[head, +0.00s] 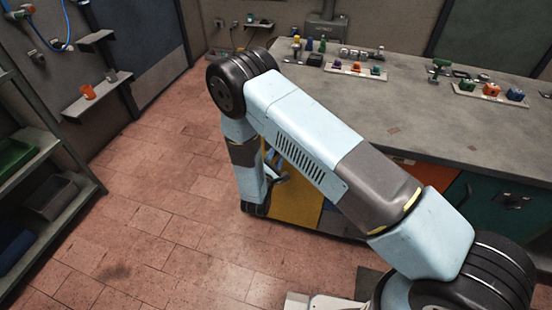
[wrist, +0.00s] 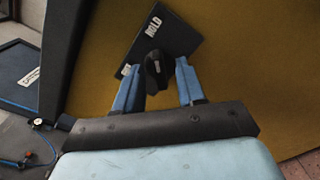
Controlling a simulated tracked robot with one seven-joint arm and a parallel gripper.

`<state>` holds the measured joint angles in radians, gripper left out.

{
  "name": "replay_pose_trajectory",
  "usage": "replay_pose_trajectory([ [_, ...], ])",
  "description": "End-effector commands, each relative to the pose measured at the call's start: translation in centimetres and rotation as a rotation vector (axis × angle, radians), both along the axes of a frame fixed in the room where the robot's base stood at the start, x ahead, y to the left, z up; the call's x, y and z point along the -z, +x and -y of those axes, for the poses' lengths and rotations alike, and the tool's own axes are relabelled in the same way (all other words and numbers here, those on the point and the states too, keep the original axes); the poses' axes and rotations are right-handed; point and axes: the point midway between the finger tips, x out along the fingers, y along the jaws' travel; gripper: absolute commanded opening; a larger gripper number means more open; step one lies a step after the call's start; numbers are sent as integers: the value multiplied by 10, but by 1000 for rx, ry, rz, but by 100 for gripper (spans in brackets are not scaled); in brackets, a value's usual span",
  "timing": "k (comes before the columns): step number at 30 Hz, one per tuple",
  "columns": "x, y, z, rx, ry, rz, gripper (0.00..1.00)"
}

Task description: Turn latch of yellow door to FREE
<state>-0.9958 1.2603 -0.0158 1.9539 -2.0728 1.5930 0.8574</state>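The yellow door (wrist: 235,75) fills most of the wrist view; in the head view it shows low on the bench front, partly behind my arm (head: 295,200). A dark plate (wrist: 183,42) on it appears tilted and carries a white label reading HOLD. A second label at the plate's lower left is partly hidden by a finger. The black latch knob (wrist: 155,72), with a small pale mark, stands in front of the plate. My gripper (wrist: 158,72) has its blue fingers apart on either side of the knob. A gap shows at the right finger; contact on the left is unclear.
The bench top (head: 410,115) holds several small coloured items. A teal drawer or door front (head: 500,215) is to the right of the yellow door. Shelves with bins (head: 55,195) stand at the left. The tiled floor (head: 150,220) between is clear.

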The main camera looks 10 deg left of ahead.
Motion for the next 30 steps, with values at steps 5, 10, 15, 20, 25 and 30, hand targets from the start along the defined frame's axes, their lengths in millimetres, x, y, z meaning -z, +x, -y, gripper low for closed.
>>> replay_pose_trajectory([
  [5, 0, 0, 0, 0, 0, 0, 39],
  [10, 0, 0, 0, 0, 0, 0, 26],
  [15, 0, 0, 0, 1, 0, -1, 10],
  [20, 0, 0, 0, 1, -1, -1, 0],
  [25, 0, 0, 4, 2, -3, -1, 0],
  [30, 1, 0, 2, 4, -20, -2, 0],
])
